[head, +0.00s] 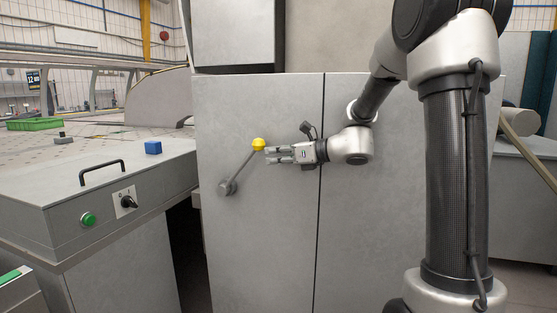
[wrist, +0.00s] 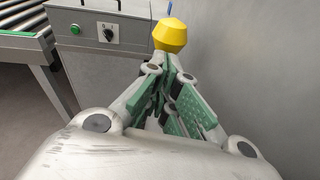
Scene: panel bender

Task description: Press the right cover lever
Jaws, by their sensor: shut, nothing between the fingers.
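One lever shows, on the grey cabinet front in the head view. It has a yellow knob (head: 259,144), a grey rod (head: 243,166) and a round grey hub (head: 227,188). The rod slants up and to the right from the hub. My gripper (head: 268,154) is shut and empty, its fingertips pointing left, right beside the knob and slightly below it in the picture. In the wrist view the yellow knob (wrist: 170,36) is just beyond the tips of my gripper (wrist: 166,72). I cannot tell whether they touch. The rod is hidden in the wrist view.
The grey cabinet (head: 265,240) stands close behind my gripper. At left, a console (head: 110,205) carries a black handle (head: 102,172), a green button (head: 88,219) and a black rotary switch (head: 127,202). A blue block (head: 153,147) lies on the table edge.

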